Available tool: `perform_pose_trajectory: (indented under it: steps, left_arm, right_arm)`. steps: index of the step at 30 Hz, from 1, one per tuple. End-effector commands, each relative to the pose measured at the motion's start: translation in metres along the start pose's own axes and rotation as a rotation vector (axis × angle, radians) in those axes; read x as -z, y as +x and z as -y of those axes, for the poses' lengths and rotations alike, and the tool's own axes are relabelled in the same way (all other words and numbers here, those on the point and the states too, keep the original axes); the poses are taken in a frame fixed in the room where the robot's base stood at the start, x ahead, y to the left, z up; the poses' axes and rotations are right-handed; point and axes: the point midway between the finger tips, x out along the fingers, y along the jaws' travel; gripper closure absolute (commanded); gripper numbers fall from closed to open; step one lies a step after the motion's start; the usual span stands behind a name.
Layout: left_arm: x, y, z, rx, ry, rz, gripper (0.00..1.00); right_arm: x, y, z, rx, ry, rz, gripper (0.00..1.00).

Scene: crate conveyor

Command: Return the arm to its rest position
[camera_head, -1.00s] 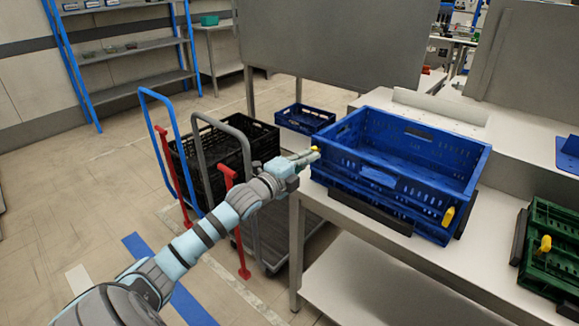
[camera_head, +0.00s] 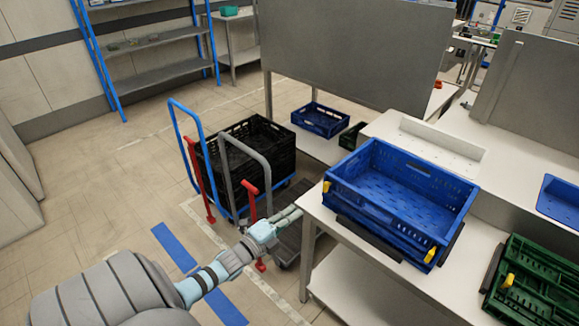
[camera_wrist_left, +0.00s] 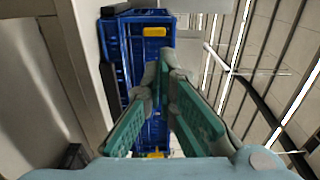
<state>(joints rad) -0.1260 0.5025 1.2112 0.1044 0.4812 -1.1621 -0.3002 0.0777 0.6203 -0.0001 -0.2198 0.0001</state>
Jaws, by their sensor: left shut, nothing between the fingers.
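My left arm comes in from the lower left in the head view. Its gripper (camera_head: 290,215) is shut and empty, just left of the white table's near corner and apart from the blue crate. In the left wrist view the green-padded fingers (camera_wrist_left: 164,75) come together at their tips, with the blue crate (camera_wrist_left: 112,50) beyond them. The blue crate (camera_head: 385,222) with yellow handles rests on the table, empty, to the right of the gripper. My right gripper is not in view.
The white table (camera_head: 375,285) edge is close to the right of my left gripper. A black crate (camera_head: 265,160) sits on a cart with blue and grey handles behind it. Green crates (camera_head: 535,285) stand at the right. The floor (camera_head: 90,225) at the left is open.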

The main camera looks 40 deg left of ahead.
Motion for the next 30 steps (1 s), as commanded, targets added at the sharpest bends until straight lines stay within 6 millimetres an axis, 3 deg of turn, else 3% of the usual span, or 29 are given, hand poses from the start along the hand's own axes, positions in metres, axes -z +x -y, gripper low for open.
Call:
perform_pose_trajectory:
  steps: [17,20,23,25,27,29,30]
  left_arm:
    - [0.0,-0.007,-0.002,0.001,-0.005,0.001,1.0]
    - [-0.003,-0.007,-0.01,-0.032,-0.11,0.016,1.0]
    - [-0.023,-0.024,-0.065,-0.206,-0.364,0.135,1.0]
    - [-0.031,-0.056,-0.125,-0.355,-0.568,0.28,1.0]
    - [-0.027,-0.104,-0.189,-0.504,-0.759,0.456,1.0]
    - [-0.015,-0.153,-0.237,-0.616,-0.898,0.616,1.0]
    - [-0.003,-0.188,-0.265,-0.685,-0.974,0.72,1.0]
  right_arm:
    - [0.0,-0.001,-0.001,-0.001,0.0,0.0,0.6]
    - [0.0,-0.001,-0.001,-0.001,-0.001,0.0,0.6]
    - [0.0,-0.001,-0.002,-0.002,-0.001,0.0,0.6]
    - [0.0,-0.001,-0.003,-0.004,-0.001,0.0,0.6]
    - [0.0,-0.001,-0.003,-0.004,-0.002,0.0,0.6]
    - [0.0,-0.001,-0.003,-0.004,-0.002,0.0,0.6]
    - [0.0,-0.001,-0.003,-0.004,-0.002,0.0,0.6]
